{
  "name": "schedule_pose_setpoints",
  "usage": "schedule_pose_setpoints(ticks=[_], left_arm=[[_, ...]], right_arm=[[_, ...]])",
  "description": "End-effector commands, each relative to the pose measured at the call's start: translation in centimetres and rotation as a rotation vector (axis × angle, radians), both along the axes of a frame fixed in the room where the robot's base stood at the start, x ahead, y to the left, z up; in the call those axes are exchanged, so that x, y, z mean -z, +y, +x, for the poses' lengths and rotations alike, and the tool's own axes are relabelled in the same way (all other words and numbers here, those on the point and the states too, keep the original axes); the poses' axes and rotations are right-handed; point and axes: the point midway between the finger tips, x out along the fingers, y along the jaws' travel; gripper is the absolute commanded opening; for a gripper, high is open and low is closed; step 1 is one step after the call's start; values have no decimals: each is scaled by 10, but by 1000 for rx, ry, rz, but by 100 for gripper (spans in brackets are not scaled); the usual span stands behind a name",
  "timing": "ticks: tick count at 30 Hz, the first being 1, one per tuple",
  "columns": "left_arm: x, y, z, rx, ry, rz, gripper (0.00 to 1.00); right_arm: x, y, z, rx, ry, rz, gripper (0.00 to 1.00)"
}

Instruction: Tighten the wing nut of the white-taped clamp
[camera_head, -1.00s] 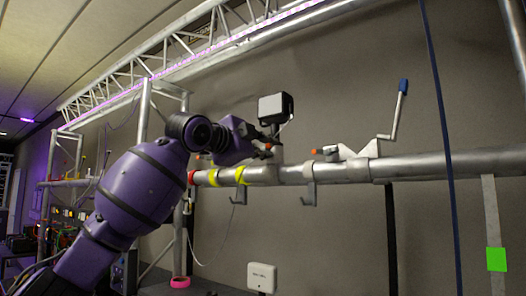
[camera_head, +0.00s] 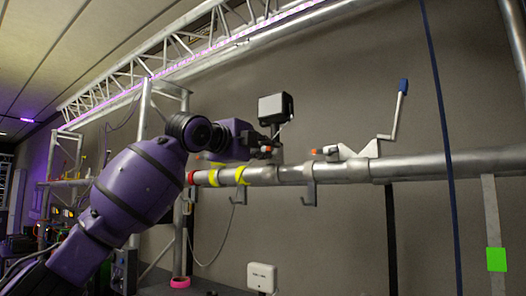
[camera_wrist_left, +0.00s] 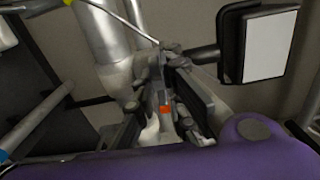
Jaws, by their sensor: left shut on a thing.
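My left gripper (camera_head: 266,150) comes in from the left, just above the horizontal silver pipe. It is shut on the small orange-tipped wing nut of a clamp, below the dark box with a white face. In the left wrist view, the orange tip (camera_wrist_left: 165,109) shows between the dark fingers (camera_wrist_left: 170,100). The fingers and wrist hide most of this clamp, and I cannot make out its white tape. A second clamp (camera_head: 340,152) with an orange tip stands farther right on the pipe. My right gripper is not in view.
The silver pipe (camera_head: 350,170) carries yellow tape bands (camera_head: 241,176), a red band (camera_head: 191,177) and hooks. The dark box (camera_head: 275,108) stands close above my gripper. A crank with a blue handle (camera_head: 403,86) rises at right. A blue strap (camera_head: 440,110) hangs in front of the pipe.

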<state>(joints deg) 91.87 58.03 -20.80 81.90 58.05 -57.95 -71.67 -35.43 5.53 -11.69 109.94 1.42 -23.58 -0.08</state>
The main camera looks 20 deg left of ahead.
Motion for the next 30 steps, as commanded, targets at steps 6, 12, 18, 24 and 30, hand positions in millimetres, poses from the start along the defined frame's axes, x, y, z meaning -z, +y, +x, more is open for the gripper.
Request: schedule_pose_setpoints(ticks=[6,12,18,24,30], left_arm=[[1,0,0,0,1,4,17],[1,0,0,0,0,2,30],[1,0,0,0,1,1,30],[0,8,-18,-1,-2,2,30],[1,22,-59,-3,-2,5,30]], right_arm=[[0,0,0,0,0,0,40],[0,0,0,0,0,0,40],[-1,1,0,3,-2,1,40],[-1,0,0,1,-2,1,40],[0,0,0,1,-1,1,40]])
